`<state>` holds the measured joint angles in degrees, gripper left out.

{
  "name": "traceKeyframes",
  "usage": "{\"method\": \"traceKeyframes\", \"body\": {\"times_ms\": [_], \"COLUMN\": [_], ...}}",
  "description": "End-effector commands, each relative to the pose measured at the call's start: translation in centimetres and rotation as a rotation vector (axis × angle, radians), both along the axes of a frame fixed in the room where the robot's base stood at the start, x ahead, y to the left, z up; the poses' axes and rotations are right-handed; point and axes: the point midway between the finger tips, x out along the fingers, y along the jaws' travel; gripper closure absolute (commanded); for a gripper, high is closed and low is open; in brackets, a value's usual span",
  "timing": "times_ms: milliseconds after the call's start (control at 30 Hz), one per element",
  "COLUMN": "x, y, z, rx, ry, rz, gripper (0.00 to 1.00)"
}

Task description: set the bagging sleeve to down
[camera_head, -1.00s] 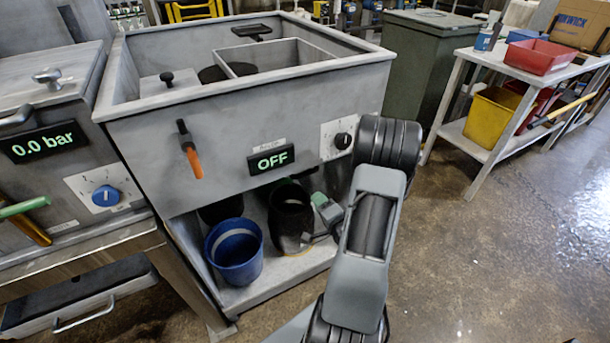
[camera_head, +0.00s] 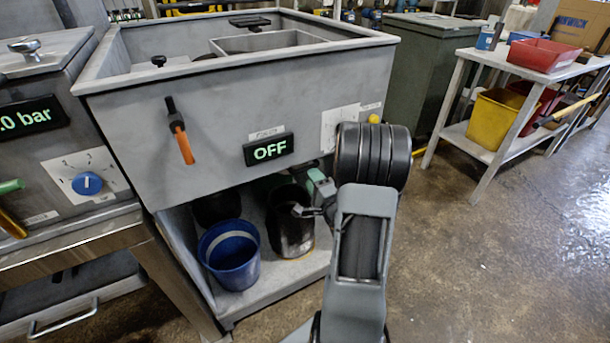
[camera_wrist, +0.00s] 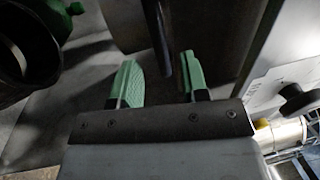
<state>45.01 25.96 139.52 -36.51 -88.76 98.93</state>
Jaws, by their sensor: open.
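The grey machine (camera_head: 135,120) has an OFF display and a short lever with an orange grip (camera_head: 181,138) hanging on its front. No part is legibly marked as the bagging sleeve. A black upright cylinder (camera_head: 290,232) stands under the machine and may be it; I cannot tell. My gripper (camera_head: 310,196) is low under the front panel, close to the cylinder's upper right and partly hidden. In the wrist view my gripper (camera_wrist: 160,82) has its green fingers apart, with a thin dark bar (camera_wrist: 157,35) seen between or beyond them; contact cannot be told.
A blue bucket (camera_head: 230,250) stands left of the cylinder on the lower shelf. A control panel (camera_head: 340,125) is partly hidden by my arm. A pressure unit with a blue knob (camera_head: 88,184) is at left. A bench (camera_head: 520,75) stands right; the floor between is clear.

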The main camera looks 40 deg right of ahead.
Motion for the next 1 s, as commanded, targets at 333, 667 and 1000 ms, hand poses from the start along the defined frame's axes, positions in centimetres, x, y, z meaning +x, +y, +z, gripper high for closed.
{"method": "traceKeyframes", "body": {"times_ms": [333, 667, 1000], "x": [4.2, 4.9, 4.9], "y": [-0.6, -0.7, -0.7], "z": [0.8, 0.9, 0.9], "rx": [0.0, 0.0, -0.001], "ry": [0.0, 0.001, 0.001], "rz": [0.002, -0.001, 0.0], "gripper": [0.59, 0.59, 0.78]}}
